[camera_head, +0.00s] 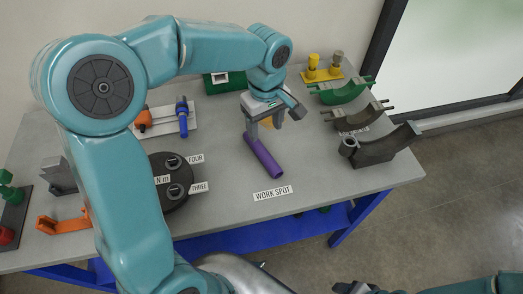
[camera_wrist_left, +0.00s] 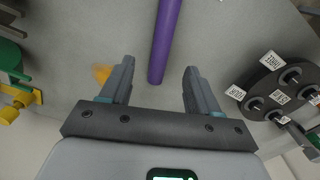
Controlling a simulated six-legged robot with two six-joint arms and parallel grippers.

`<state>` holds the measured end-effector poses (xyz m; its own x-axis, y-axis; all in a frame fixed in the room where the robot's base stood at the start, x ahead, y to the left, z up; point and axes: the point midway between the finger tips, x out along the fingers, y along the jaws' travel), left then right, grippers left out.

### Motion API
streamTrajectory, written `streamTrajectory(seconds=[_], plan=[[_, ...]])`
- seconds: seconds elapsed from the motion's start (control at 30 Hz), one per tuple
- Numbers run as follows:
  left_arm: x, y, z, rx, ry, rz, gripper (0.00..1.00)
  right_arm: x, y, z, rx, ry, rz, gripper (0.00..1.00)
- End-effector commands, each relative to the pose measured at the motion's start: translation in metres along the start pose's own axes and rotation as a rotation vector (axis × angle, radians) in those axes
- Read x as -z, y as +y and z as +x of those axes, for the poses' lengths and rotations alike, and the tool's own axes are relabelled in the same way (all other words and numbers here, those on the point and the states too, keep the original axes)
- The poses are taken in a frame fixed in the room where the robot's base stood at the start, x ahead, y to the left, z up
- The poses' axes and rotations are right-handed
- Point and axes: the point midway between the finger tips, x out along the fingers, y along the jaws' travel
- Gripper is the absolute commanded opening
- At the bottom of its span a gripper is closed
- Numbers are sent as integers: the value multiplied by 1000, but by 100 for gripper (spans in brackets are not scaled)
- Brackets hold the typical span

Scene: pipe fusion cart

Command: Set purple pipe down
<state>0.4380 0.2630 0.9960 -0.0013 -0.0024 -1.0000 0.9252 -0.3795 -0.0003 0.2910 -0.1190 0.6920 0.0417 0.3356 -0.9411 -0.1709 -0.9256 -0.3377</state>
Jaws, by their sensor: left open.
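The purple pipe (camera_head: 264,158) lies on the grey table top, behind the WORK SPOT label (camera_head: 272,192). My left gripper (camera_head: 263,124) is above the pipe's far end, with its fingers pointing down. In the left wrist view the pipe (camera_wrist_left: 164,40) runs from the top edge down to between the fingertips of my left gripper (camera_wrist_left: 160,70). A gap shows on both sides of the pipe, so the jaws are open and apart from it. My right gripper (camera_head: 355,288) shows only partly at the bottom edge, and its jaws cannot be made out.
A black round base (camera_head: 170,205) with labels FOUR and THREE stands left of the pipe. Green and grey curved cradles (camera_head: 375,152) stand on the right. An orange bracket (camera_head: 65,224) lies at the left. The table around the WORK SPOT label is clear.

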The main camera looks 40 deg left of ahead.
Motion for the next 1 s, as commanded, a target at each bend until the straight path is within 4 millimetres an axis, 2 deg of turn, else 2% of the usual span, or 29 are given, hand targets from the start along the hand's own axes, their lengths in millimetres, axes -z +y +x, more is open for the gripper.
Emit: streamTrajectory(seconds=[0.03,0.13,0.43,0.63,0.77,0.97,1.0], plan=[[0,-1,14,6,-1,0,61,0,0,1,0,0,0,60],[0,-1,33,4,-1,1,61,0,0,1,0,0,0,60],[0,-2,61,3,0,1,61,0,0,-1,0,0,0,60],[-1,-6,94,3,-2,1,61,0,-2,-4,0,0,0,60],[-1,-5,103,-1,0,1,61,0,-2,-5,0,0,0,60],[-1,-5,104,-1,0,0,61,0,-2,-4,0,0,0,60],[-1,-5,104,-1,0,1,52,0,-2,-4,0,0,0,60]])
